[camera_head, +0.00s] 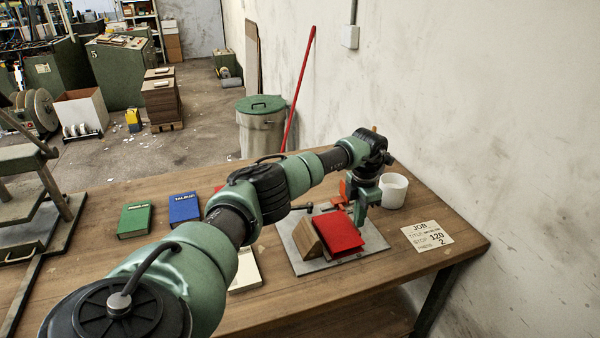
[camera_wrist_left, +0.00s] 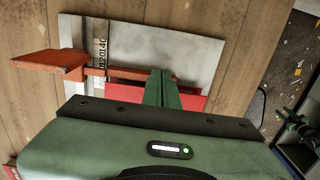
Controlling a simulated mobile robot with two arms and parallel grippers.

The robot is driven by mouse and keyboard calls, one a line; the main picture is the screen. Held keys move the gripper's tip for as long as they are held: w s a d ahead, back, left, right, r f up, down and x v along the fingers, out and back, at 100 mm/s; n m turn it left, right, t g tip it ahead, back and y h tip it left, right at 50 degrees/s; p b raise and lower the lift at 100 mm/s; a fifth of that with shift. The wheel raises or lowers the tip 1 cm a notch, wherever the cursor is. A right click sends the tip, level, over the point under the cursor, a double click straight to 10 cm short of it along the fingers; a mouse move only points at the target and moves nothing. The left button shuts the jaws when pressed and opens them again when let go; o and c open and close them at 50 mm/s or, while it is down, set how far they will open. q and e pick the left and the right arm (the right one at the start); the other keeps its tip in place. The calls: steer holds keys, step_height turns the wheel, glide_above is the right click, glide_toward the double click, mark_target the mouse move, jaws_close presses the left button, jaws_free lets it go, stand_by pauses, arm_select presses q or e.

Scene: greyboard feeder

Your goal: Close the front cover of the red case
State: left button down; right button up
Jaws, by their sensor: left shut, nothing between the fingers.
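The red case (camera_head: 342,232) is on a grey plate (camera_head: 295,262) on the wooden table. Its visible red panel is tilted, beside a wooden block (camera_head: 308,240) on its left. My left gripper (camera_head: 361,222) is at the panel's right side, pointing down, shut and empty. In the left wrist view its green fingers (camera_wrist_left: 161,88) are together over the red case (camera_wrist_left: 192,103), most of which is hidden behind the gripper body. I cannot tell whether the fingers touch the case. My right gripper is not in view.
An orange-red fixture (camera_head: 340,197) stands behind the case; it also shows in the left wrist view (camera_wrist_left: 48,64). A white cup (camera_head: 393,190) and job card (camera_head: 427,234) are to the right. A green book (camera_head: 135,219) and blue book (camera_head: 184,208) lie left of my arm.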

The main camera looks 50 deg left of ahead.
arm_select(q)
steer(key=shift+r, duration=0.15)
stand_by(0.4)
steer(key=shift+r+p, duration=0.65)
steer(key=shift+r, duration=0.05)
